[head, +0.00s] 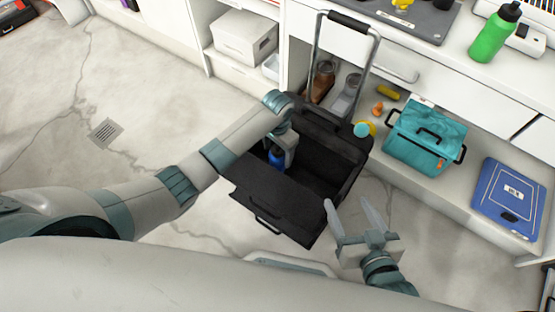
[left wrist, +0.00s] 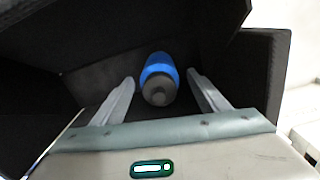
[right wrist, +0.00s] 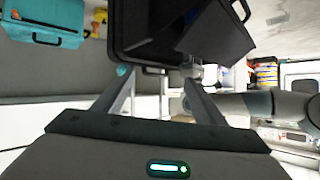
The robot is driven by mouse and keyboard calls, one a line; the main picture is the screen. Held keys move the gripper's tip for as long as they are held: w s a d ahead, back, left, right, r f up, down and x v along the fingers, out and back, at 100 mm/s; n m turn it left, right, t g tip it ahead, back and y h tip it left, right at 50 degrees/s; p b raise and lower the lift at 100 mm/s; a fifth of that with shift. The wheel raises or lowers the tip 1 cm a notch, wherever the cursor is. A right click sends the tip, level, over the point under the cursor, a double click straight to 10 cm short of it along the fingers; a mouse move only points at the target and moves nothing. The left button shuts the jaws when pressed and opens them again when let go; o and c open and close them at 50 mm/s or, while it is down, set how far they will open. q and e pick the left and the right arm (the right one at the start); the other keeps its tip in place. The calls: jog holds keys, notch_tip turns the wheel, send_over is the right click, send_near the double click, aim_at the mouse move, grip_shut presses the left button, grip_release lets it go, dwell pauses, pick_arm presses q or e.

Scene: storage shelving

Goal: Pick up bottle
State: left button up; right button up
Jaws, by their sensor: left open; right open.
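A blue bottle (head: 276,156) with a dark grey cap is inside the open black wheeled case (head: 256,200). In the left wrist view the bottle (left wrist: 159,72) lies between the fingers with its cap towards the camera. My left gripper (head: 283,160) is open and reaches down into the case, one finger on each side of the bottle; I cannot tell whether they touch it. My right gripper (head: 346,203) is open and empty, beside the case's front right edge. A green bottle (head: 492,36) with a black cap stands on the white counter.
The case's raised handle (head: 316,45) stands in front of the shelf unit. A teal cooler bag (head: 425,138) and a blue folder-like box (head: 510,198) rest on the low shelf. A white box (head: 244,36) sits in a shelf further left.

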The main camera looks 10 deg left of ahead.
pick_arm(q)
jog(key=shift+f, duration=0.15)
pick_arm(e)
jog(key=shift+w+a+r, duration=0.1)
jog(key=shift+r, duration=0.05)
pick_arm(q)
jog(key=shift+f, duration=0.1)
jog(key=shift+f, duration=0.5)
notch_tip(320, 180, down, 3)
jog(key=shift+f+b, duration=0.1)
jog(key=shift+b, duration=0.65)
jog(key=shift+f, duration=0.35)
pick_arm(e)
notch_tip(320, 180, up, 6)
jog(key=w+a+t+y, duration=0.1)
jog(key=t, duration=0.2)
jog(key=shift+w+a+f+t, duration=0.2)
jog(key=shift+w+a+t, duration=0.1)
jog(key=shift+a, duration=0.05)
pick_arm(q)
jog(key=c, duration=1.3)
